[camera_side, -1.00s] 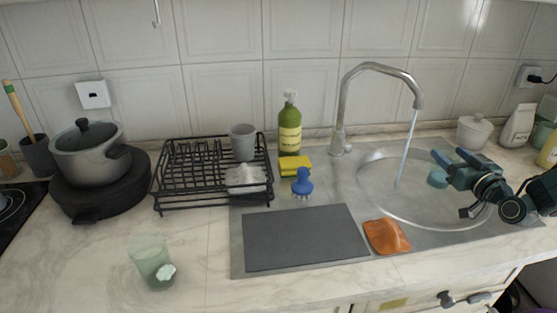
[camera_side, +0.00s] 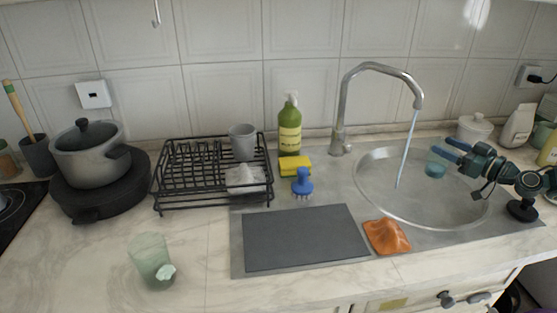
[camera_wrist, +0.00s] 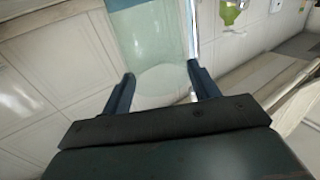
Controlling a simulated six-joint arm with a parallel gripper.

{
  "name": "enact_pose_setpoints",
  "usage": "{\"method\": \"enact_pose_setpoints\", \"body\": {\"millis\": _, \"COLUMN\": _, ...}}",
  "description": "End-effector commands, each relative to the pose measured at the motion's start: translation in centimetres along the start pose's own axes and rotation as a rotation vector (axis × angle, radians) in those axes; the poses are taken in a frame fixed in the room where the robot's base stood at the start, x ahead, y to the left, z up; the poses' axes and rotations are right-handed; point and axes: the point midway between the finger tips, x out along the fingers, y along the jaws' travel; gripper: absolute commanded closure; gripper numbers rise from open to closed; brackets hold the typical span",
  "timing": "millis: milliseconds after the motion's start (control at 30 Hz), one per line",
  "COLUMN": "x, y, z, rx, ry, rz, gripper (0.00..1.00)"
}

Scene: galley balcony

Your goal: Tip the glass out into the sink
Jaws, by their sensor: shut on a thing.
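My gripper (camera_side: 449,152) is over the right part of the round sink (camera_side: 384,217). It is shut on a pale green glass (camera_side: 435,169), which hangs inside the sink's outline to the right of the water stream (camera_side: 408,145). In the wrist view the glass (camera_wrist: 158,45) sits between the two blue fingers of my gripper (camera_wrist: 162,85). I cannot tell the glass's exact tilt or whether anything is in it. The tap (camera_side: 345,105) is running into the sink.
A second green glass (camera_side: 148,250) with a pale lump at its base stands front left. An orange cloth (camera_side: 387,237) lies at the sink's front edge. A dish rack (camera_side: 190,180), green soap bottle (camera_side: 290,128) and blue brush (camera_side: 302,183) are left. A white lidded pot (camera_side: 474,129) stands behind.

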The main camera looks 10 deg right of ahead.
Motion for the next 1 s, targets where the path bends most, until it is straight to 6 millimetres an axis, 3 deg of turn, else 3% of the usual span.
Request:
{"method": "enact_pose_setpoints", "body": {"millis": 567, "x": -0.34, "y": 0.21, "z": -0.41, "rx": -0.009, "ry": -0.020, "rz": -0.046, "gripper": 0.82}}
{"method": "enact_pose_setpoints", "body": {"millis": 1000, "x": 0.05, "y": 0.00, "z": 0.23, "rx": -0.090, "ry": -0.225, "rz": -0.045, "gripper": 0.82}}
